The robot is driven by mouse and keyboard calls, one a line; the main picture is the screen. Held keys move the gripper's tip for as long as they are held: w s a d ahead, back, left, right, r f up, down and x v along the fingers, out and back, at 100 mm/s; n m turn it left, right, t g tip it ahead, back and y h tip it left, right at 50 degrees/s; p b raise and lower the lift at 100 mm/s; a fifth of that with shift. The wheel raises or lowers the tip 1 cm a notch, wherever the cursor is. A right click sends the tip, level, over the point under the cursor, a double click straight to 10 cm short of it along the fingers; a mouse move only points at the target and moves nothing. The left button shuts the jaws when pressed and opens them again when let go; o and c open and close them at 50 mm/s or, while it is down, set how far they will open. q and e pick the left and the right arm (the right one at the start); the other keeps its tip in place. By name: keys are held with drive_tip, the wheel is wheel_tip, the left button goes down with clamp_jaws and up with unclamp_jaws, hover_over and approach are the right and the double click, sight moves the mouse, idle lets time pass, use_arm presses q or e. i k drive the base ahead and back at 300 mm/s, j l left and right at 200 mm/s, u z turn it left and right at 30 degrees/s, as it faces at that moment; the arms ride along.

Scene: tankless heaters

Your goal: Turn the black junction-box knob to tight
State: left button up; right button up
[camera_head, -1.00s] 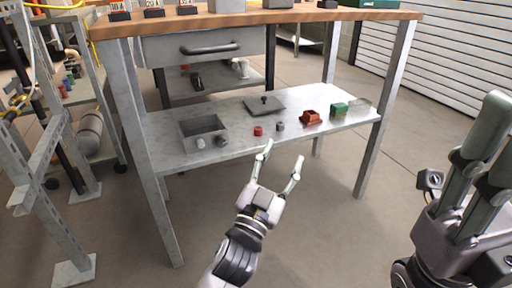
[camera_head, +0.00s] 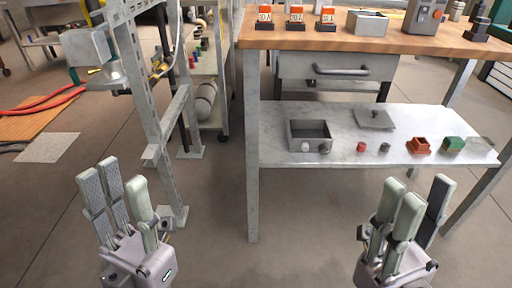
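A grey open-topped junction box (camera_head: 308,130) stands on the lower shelf of the workbench. A pale knob (camera_head: 304,147) and a darker knob (camera_head: 324,148) sit at its front face. The dark one's marking and setting are too small to read. A flat grey lid (camera_head: 372,121) with a small dark knob (camera_head: 375,113) on top lies right of the box. My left gripper (camera_head: 118,182) is at lower left, fingers up, open and empty, well away from the box. My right gripper (camera_head: 414,188) is at lower right in front of the shelf, open and empty, apart from everything on it.
On the shelf (camera_head: 275,152) are a red knob (camera_head: 361,147), a grey knob (camera_head: 384,148), a red-brown part (camera_head: 418,146) and a green block (camera_head: 453,144). A metal post frame (camera_head: 172,125) stands left of the bench. The floor before the shelf is clear.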

sight(323, 148)
drive_tip(key=i+l+u, duration=0.1)
drive_tip(key=l+u, duration=1.35)
drive_tip(key=u, duration=0.15)
drive_tip(key=k+l, duration=0.1)
drive_tip(key=l, duration=0.25)
drive_tip(key=k+l+u, duration=0.1)
drive_tip(key=l, duration=0.25)
drive_tip(key=k+l, duration=0.2)
drive_tip(key=l, duration=0.15)
drive_tip(key=k+l+u, duration=0.1)
drive_tip(key=l, duration=0.25)
drive_tip(key=i+l, duration=0.35)
